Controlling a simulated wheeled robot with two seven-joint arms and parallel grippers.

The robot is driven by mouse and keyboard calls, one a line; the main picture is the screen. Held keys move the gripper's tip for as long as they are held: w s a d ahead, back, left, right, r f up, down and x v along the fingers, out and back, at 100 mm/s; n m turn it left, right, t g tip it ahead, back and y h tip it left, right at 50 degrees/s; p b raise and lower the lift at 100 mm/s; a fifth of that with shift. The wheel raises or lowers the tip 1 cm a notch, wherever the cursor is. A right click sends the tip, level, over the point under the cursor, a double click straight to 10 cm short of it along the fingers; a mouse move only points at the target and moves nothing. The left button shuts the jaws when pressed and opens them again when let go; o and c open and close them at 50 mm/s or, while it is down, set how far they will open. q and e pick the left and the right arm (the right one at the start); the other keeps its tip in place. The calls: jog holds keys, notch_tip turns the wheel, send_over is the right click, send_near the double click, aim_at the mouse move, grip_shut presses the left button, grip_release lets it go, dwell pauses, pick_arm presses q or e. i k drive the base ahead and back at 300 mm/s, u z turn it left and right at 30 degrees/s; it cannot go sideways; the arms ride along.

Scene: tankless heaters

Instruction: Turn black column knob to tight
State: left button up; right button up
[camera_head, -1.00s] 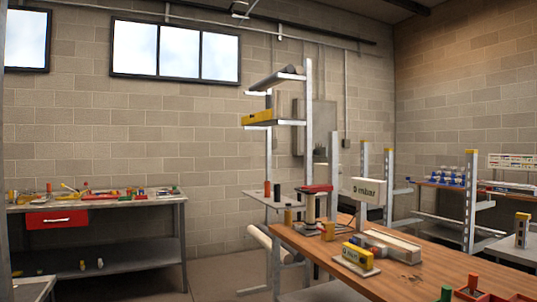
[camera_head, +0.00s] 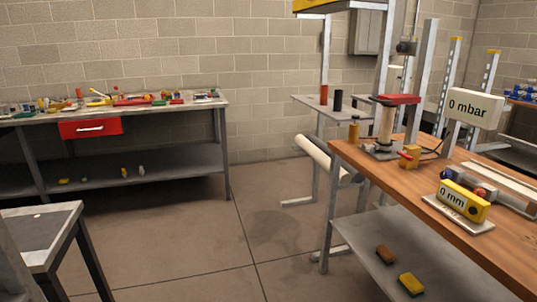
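No part that is clearly the black column knob can be made out. A small test stand (camera_head: 386,124) with a red top and a pale upright column stands at the far left corner of the wooden workbench (camera_head: 400,180). Dark details near its foot are too small to tell apart. A black upright cylinder (camera_head: 338,100) stands beside an orange-red cylinder (camera_head: 323,95) on a grey side table behind the bench. I cannot tell whether it is linked to a column. Neither of my grippers is in view.
A "0 mbar" display (camera_head: 468,107) and a yellow "0 mm" gauge (camera_head: 463,201) stand on the bench. A white roll (camera_head: 326,158) juts out beside it. A cluttered grey table (camera_head: 110,108) with a red drawer (camera_head: 90,127) stands left. Open floor (camera_head: 225,240) lies between.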

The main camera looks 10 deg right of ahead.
aim_at(401, 48)
jog(key=i, duration=4.95)
jog(key=z, duration=2.1)
